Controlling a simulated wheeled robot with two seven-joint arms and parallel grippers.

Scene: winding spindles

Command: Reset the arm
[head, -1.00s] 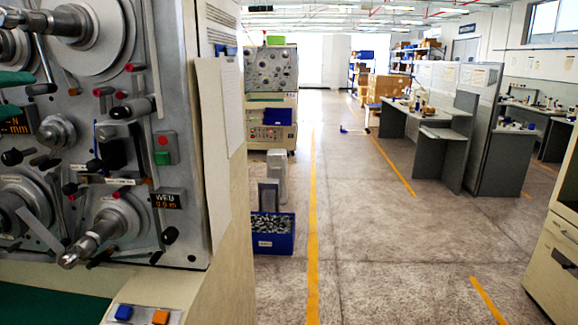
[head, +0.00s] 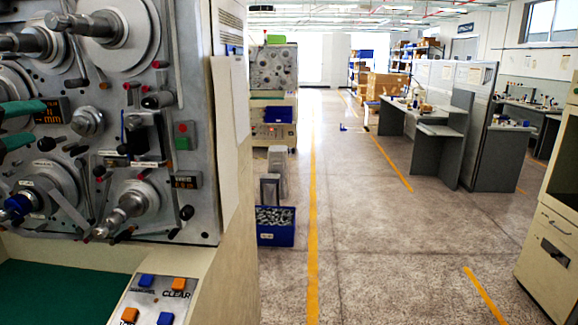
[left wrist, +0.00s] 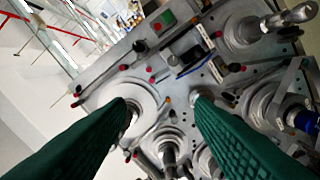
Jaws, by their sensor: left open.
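My left gripper (head: 30,124) enters the head view at the left edge, only its two green fingers showing. It is open, with nothing seen between the fingers. It is in front of the upright grey panel of the winding machine (head: 205,150), near the spindles. In the left wrist view the open green fingers (left wrist: 160,103) point at the panel, with spindles and discs beyond them. Whether a fingertip touches anything is unclear. A blue-ended spindle (head: 18,207) is low on the left of the panel. A bare metal spindle (head: 120,215) is to its right. My right gripper is not in view.
A green work surface (head: 60,292) and a button box (head: 158,300) are below the panel. A blue bin of parts (head: 275,236) stands on the floor beside the machine. A cream cabinet (head: 550,235) is at the right edge. The marked aisle between is clear.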

